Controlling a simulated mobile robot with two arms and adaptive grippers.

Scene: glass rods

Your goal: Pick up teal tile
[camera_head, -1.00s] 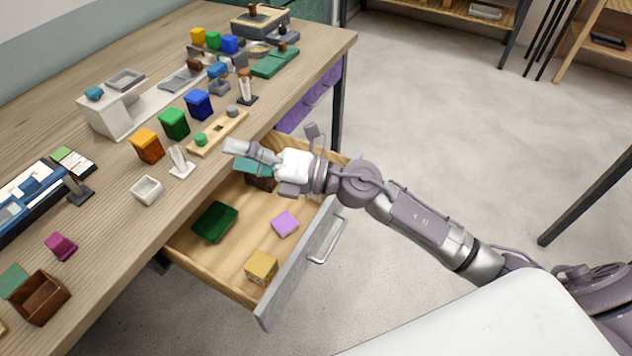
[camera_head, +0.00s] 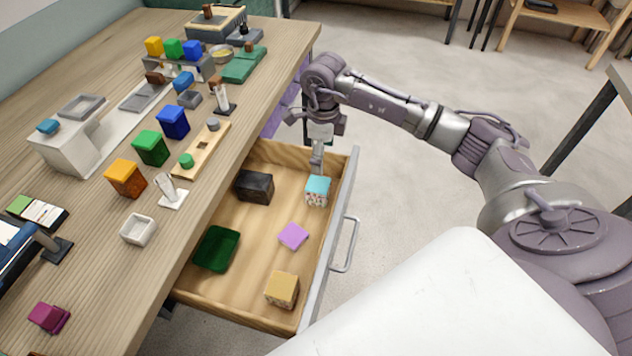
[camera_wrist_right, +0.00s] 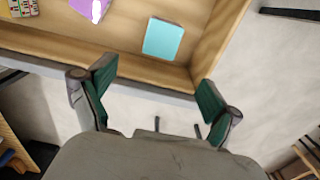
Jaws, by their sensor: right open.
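The teal tile (camera_head: 319,184) is in the open drawer's far right corner, its flat teal top facing up above a speckled, multicoloured side. In the right wrist view the teal tile (camera_wrist_right: 162,39) shows as a plain square near the drawer's wall corner. My right gripper (camera_head: 317,162) points down over that corner, just above the tile in the head view. In the right wrist view its green-padded fingers (camera_wrist_right: 157,86) are spread apart with nothing between them, and the tile lies beyond the tips. My left gripper is not in view.
The drawer's front wall (camera_head: 333,235) stands close beside the tile. The drawer also holds a black box (camera_head: 255,187), a purple tile (camera_head: 293,236), a dark green tray (camera_head: 216,249) and a tan block (camera_head: 282,290). The desk (camera_head: 95,255) carries several coloured blocks and holders.

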